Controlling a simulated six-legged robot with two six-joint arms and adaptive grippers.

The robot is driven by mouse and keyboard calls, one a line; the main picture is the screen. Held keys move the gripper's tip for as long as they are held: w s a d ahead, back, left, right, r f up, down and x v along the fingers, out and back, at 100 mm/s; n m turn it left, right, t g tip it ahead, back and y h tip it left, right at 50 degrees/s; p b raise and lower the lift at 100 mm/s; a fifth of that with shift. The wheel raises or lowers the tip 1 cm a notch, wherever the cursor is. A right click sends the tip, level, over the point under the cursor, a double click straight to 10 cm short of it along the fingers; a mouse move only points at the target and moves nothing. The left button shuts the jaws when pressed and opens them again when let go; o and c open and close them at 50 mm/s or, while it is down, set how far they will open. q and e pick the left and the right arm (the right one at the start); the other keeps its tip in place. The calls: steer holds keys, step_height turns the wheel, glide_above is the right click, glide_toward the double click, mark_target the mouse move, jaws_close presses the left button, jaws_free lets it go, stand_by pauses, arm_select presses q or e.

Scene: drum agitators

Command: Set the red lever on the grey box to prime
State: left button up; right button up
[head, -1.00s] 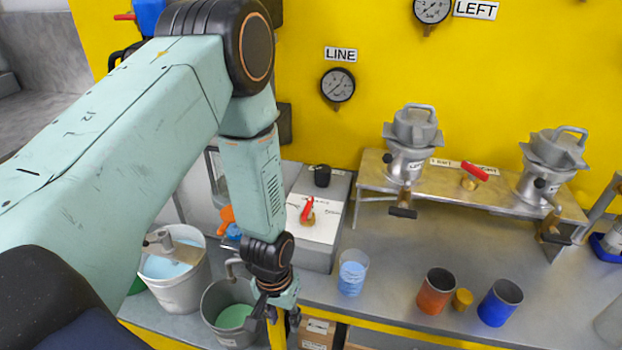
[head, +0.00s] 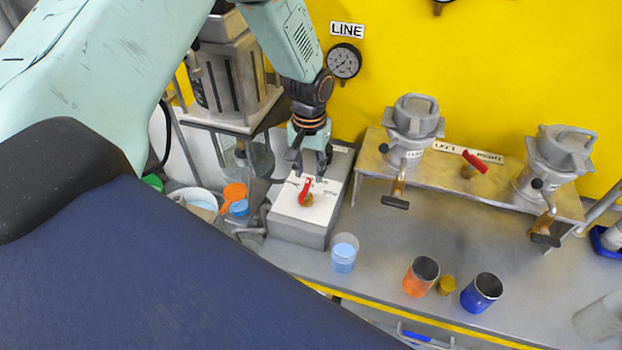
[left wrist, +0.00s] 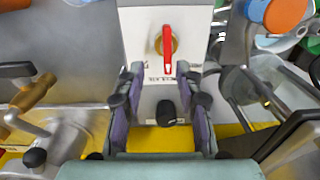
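The grey box (head: 293,232) stands on the bench with a white plate on top. Its red lever (head: 305,191) sits on a brass pivot, the handle pointing toward the yellow wall. In the left wrist view the red lever (left wrist: 167,50) points down the picture, toward a printed label only partly readable. My left gripper (head: 308,165) hangs over the wall side of the box, close to the handle. Its two fingers (left wrist: 160,88) are apart, with nothing between the tips, and no contact with the lever shows. My right gripper is not in view.
A black knob (left wrist: 166,112) stands on the box below the fingers. A beaker of blue liquid (head: 344,254), an orange cup (head: 420,277) and a blue cup (head: 481,293) stand to the right. Another red lever (head: 474,161) sits on the raised shelf. An orange item (head: 235,193) lies left of the box.

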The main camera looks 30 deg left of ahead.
mark_target(305, 188)
arm_select(q)
steer(key=f, duration=0.1)
steer(key=a+f, duration=0.1)
steer(key=f, duration=0.1)
steer(key=a+f, duration=0.1)
steer(key=f, duration=0.1)
steer(key=shift+s, duration=0.1)
steer(key=shift+f, duration=0.35)
steer(key=shift+d+f, duration=0.15)
steer(key=shift+d, duration=0.55)
steer(key=shift+a+f, duration=0.15)
steer(key=shift+a, duration=0.45)
steer(key=c, duration=0.3)
steer(key=shift+c, duration=0.9)
steer(key=shift+d, duration=0.45)
jaws_close()
steer(key=shift+a, duration=0.25)
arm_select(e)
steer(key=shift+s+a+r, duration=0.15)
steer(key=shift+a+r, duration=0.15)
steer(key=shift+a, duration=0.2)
